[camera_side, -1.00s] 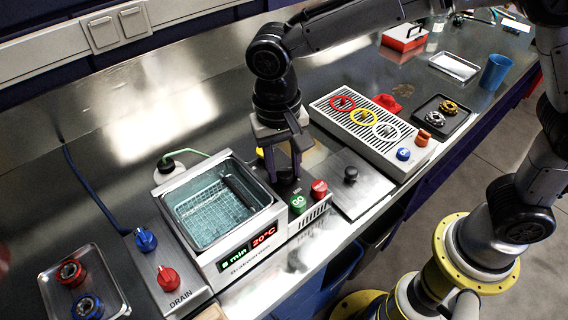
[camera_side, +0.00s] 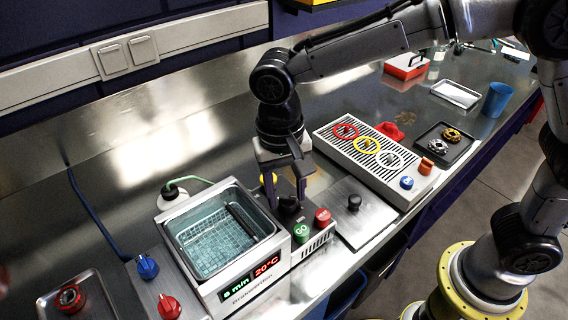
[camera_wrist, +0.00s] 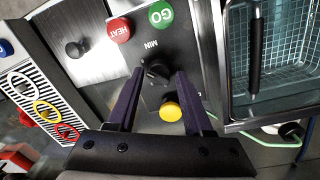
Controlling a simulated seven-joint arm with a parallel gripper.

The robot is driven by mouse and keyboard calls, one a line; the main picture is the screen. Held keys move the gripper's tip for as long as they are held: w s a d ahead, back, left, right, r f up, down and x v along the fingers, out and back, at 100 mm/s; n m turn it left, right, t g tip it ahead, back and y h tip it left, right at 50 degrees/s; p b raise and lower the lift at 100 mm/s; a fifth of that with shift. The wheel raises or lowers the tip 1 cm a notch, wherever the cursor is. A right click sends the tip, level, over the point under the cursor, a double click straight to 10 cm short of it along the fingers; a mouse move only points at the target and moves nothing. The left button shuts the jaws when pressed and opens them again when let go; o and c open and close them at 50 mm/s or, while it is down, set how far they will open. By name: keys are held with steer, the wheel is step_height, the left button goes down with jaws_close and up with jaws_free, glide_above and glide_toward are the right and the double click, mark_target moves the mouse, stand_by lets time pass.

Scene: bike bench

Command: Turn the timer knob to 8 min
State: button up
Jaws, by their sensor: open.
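The timer knob (camera_wrist: 156,72) is a small black dial on the dark panel beside the bath, near the word MIN. In the wrist view the two finger tips of my gripper (camera_wrist: 160,74) stand apart on either side of the knob, with gaps visible. In the side view my gripper (camera_side: 285,193) hangs pointing down over this panel, and the knob shows dark between and below its fingers. The green display (camera_side: 236,287) on the front of the bath shows a digit and "min"; the digit looks like 8, but is small enough to confuse with 0.
A green GO button (camera_wrist: 161,14), a red HEAT button (camera_wrist: 120,29) and a yellow button (camera_wrist: 170,111) sit close around the knob. The water bath with its wire basket (camera_side: 219,238) adjoins the panel. A plate with a black knob (camera_side: 353,202) lies on the other side.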

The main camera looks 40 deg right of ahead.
mark_target(288, 205)
step_height(288, 205, up, 13)
steer(key=shift+w+a, duration=0.15)
steer(key=shift+a, duration=0.25)
steer(key=shift+o, duration=1.3)
steer(key=shift+n, duration=0.4)
steer(key=f+n, duration=0.4)
steer(key=n, duration=0.1)
steer(key=f+n, duration=0.5)
steer(key=d+f+n+t, duration=0.1)
steer(key=f+n, duration=0.4)
steer(key=shift+s, duration=0.25)
